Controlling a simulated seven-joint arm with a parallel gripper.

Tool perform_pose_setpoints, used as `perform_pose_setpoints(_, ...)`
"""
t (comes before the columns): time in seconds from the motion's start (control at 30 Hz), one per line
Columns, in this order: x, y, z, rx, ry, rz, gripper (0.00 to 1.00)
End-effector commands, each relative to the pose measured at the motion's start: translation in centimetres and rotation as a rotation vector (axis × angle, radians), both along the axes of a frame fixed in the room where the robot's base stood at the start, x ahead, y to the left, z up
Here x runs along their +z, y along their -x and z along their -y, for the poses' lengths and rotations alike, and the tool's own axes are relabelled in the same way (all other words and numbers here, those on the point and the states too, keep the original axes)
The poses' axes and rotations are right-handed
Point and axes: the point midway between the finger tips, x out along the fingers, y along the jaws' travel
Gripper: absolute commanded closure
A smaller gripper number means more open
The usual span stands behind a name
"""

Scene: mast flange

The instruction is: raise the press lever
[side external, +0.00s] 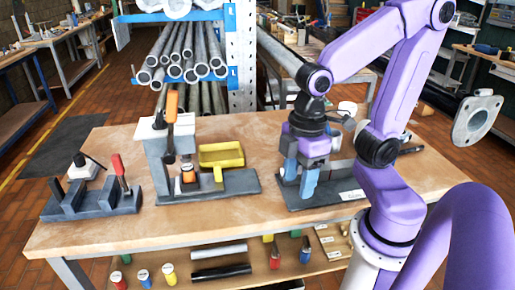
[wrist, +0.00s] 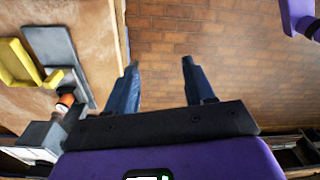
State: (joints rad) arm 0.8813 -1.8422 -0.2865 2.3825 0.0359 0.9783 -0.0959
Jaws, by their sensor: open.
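The press (side external: 157,148) stands on the wooden table, left of the middle in the side view. Its lever (side external: 172,107) has an orange handle on a dark arm and points up in front of the press head. An orange and dark part (side external: 188,173) sits low at the press, and it also shows at the left of the wrist view (wrist: 66,99). My gripper (side external: 300,178) has blue fingers and is to the right of the press, apart from the lever. In the wrist view the fingers (wrist: 160,68) are spread with nothing between them. The lever is not clear there.
A dark fixture with a red handle (side external: 118,165) is at the left. Another dark plate (side external: 345,190) lies under my gripper. Pipes on a rack (side external: 185,55) are behind the table.

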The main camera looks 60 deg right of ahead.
Motion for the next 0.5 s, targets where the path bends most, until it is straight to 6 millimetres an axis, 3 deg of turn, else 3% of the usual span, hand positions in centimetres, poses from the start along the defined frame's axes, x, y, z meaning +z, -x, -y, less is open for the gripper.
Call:
perform_pose_setpoints(0.13,-0.1,-0.6,0.0,-0.013,-0.008,0.017,0.47)
perform_pose_setpoints(0.23,-0.4,-2.5,-0.1,-0.056,-0.039,0.079,0.47)
perform_pose_setpoints(0.5,-0.3,-12.5,0.6,-0.229,-0.22,0.407,0.47)
